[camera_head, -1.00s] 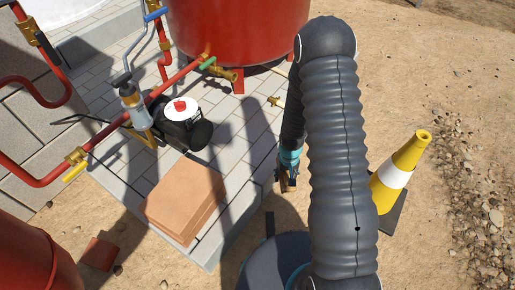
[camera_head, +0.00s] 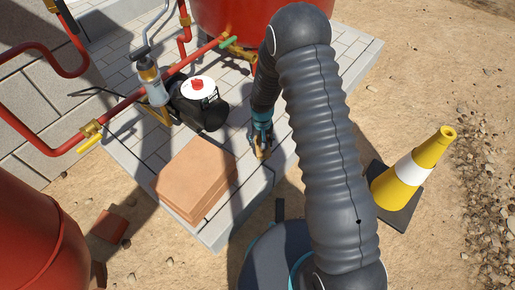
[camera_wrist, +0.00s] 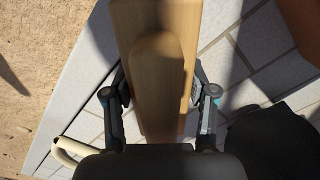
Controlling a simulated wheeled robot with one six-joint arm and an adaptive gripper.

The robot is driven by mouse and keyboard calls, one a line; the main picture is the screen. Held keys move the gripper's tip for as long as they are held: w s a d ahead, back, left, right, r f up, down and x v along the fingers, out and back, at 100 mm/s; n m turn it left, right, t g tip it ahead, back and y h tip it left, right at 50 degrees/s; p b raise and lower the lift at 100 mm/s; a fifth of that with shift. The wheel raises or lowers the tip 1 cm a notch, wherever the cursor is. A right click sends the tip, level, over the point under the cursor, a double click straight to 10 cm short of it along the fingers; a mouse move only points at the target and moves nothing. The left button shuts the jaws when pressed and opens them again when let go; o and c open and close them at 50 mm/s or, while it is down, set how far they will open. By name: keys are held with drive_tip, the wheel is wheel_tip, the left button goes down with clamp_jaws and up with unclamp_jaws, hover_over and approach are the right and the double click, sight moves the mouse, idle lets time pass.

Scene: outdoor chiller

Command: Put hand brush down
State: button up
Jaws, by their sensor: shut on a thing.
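The hand brush (camera_wrist: 160,50) shows in the wrist view as a long pale wooden body with a rounded handle, reaching out past the top of the frame. My gripper (camera_wrist: 158,95) has its two fingers on either side of the wood and is shut on it. In the head view my gripper (camera_head: 262,148) is over the grey paved slab (camera_head: 236,222), to the right of the stacked terracotta slabs. There the brush is small and mostly hidden by the gripper. Its bristles are not seen, and I cannot tell whether it touches the paving.
The stacked terracotta slabs (camera_head: 196,172) lie close on the left. A black pump (camera_head: 200,105) with a white and red top stands behind them. Red pipes (camera_head: 110,117) run on the left. A red tank (camera_head: 240,18) stands behind. A yellow cone (camera_head: 418,170) stands on sand at right.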

drive_tip(key=shift+w+a+f, duration=0.15)
drive_tip(key=shift+a+f, duration=0.3)
drive_tip(key=shift+a, duration=0.25)
drive_tip(key=shift+f, duration=2)
drive_tip(key=shift+f+b, duration=0.15)
drive_tip(key=shift+b, duration=0.15)
drive_tip(key=o, duration=1.1)
wheel_tip(320, 180, up, 12)
drive_tip(key=shift+r+p, duration=0.2)
drive_tip(key=shift+p, duration=0.3)
